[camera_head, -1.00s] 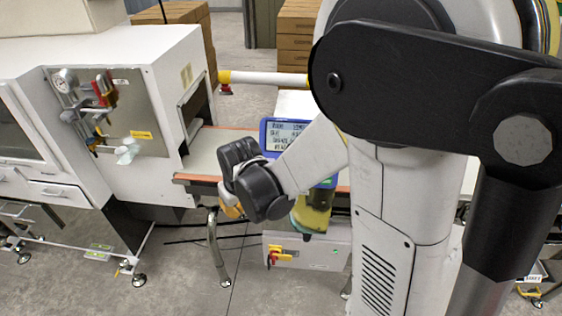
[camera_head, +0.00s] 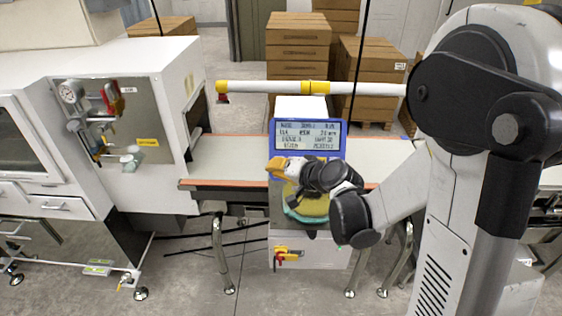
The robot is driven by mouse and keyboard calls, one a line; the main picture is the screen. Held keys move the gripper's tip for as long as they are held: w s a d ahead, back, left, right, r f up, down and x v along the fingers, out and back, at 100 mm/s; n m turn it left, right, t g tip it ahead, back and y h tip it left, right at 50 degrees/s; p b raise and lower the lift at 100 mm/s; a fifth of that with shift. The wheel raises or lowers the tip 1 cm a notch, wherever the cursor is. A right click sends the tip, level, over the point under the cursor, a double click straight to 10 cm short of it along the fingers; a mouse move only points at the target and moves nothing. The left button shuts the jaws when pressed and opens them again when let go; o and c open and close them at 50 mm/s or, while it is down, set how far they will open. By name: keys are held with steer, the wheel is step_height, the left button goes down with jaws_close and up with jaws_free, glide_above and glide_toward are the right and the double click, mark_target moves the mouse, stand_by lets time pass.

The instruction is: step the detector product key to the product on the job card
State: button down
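The blue-framed display (camera_head: 308,137), which I take to be the detector's panel, faces me over the belt and shows several lines of dark text too small to read. My gripper (camera_head: 279,168), at the end of my arm, is just below the display's lower left edge. Its orange-yellow end points left; I cannot tell whether its fingers are open or shut, or whether it touches the panel. My wrist and gripper cover the area under the display, and I cannot make out the product key. I cannot identify the job card.
The conveyor belt (camera_head: 232,160) runs across behind my gripper. A yellow and teal item (camera_head: 312,207) is partly hidden below my wrist. A white cabinet (camera_head: 310,252) with a red-yellow switch (camera_head: 285,254) is lower. A white machine (camera_head: 120,60) stands left; cardboard boxes (camera_head: 298,50) are behind.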

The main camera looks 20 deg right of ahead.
steer(key=w+d+f+b, duration=0.2)
steer(key=w+f, duration=0.2)
steer(key=w, duration=0.3)
steer(key=shift+w+d+b, duration=0.15)
steer(key=shift+d+b, duration=0.05)
steer(key=shift+b, duration=0.15)
stand_by(1.3)
steer(key=shift+w+d+f+b, duration=0.1)
steer(key=shift+w+f+b, duration=0.1)
steer(key=shift+w+b, duration=0.15)
steer(key=shift+w+d+f+b, duration=0.1)
steer(key=shift+w+f+b, duration=0.1)
steer(key=shift+w+b, duration=0.15)
stand_by(0.6)
steer(key=shift+s+r, duration=0.1)
steer(key=shift+s, duration=0.05)
steer(key=shift+s+a+r, duration=0.2)
steer(key=shift+s+r, duration=0.1)
steer(key=shift+s, duration=0.3)
steer(key=shift+s+a+r+p, duration=0.25)
steer(key=shift+s+r, duration=0.15)
steer(key=shift+s, duration=0.3)
steer(key=shift+s+a+r+p, duration=0.25)
steer(key=shift+s+r, duration=0.1)
steer(key=shift+s, duration=0.35)
steer(key=shift+s+a+r+p, duration=0.25)
steer(key=shift+s+r, duration=0.15)
steer(key=shift+s, duration=0.3)
